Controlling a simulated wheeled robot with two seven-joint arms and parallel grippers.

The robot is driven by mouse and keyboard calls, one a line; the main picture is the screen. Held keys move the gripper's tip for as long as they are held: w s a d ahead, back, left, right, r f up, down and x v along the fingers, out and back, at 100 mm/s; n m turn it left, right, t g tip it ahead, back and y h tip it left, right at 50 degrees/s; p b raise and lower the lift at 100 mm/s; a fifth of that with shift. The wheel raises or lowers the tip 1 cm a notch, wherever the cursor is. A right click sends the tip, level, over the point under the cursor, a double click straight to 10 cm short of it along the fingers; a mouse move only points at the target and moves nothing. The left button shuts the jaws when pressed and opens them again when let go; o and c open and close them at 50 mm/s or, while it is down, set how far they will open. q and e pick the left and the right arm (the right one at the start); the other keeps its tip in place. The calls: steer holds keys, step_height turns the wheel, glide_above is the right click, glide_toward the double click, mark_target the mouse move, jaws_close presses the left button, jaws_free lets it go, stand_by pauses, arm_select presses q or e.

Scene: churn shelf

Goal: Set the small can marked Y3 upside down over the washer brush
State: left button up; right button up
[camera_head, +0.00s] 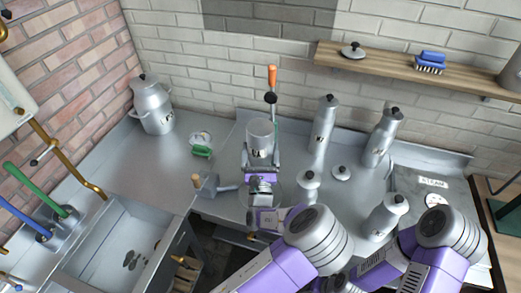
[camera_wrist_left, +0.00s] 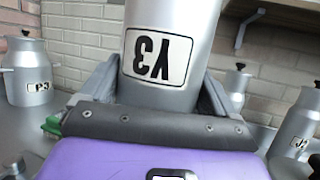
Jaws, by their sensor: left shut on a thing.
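The small can marked Y3 (camera_head: 260,130) is a plain grey metal can held bottom up in the head view. In the left wrist view its Y3 label (camera_wrist_left: 157,56) reads upside down. My left gripper (camera_head: 261,157) is shut on the can, a finger on each side. An upright rod with an orange handle (camera_head: 272,76) and a black ball stands behind the can. I cannot make out the washer brush; the can hides what lies directly behind or below it. My right arm shows at lower right, but its gripper is out of view.
A green block with a pale round piece (camera_head: 202,151) lies left of the can. A grey dipper (camera_head: 208,185) is in front. Several lidded cans stand right, including a tall one (camera_head: 323,125). A sink (camera_head: 120,250) is left, a wall shelf (camera_head: 390,68) upper right.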

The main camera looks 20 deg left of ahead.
arm_select(q)
step_height(320, 180, down, 13)
steer(key=b, duration=1)
steer(key=shift+f+b, duration=0.25)
steer(key=shift+b, duration=0.15)
steer(key=o, duration=0.9)
